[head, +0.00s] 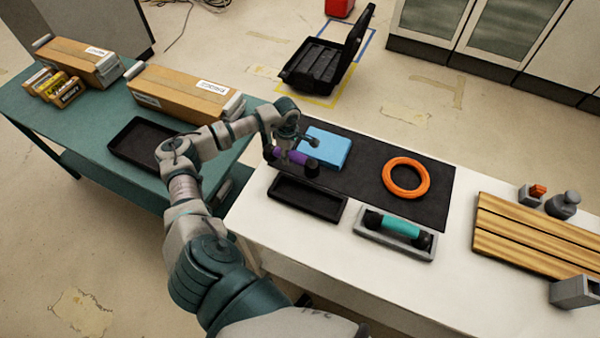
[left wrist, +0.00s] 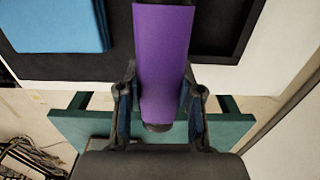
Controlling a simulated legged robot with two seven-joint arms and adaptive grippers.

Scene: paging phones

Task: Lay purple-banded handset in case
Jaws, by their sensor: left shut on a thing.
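The purple-banded handset (head: 294,157) has black ends and is over the near-left part of the dark mat, close to the empty black tray. My left gripper (head: 284,143) is shut on it; in the left wrist view the purple band (left wrist: 162,60) passes between both fingers (left wrist: 161,105). Whether the handset clears the mat is hard to tell. The open black case (head: 313,68), lid raised, stands on the floor beyond the tables. My right gripper is not in view.
On the white table are the black tray (head: 307,197), a blue block (head: 326,147), an orange ring (head: 406,178), a teal-banded handset (head: 398,225) in a grey tray, and wooden slats (head: 535,235). A green table (head: 90,135) at left holds boxes and another dark tray (head: 145,140).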

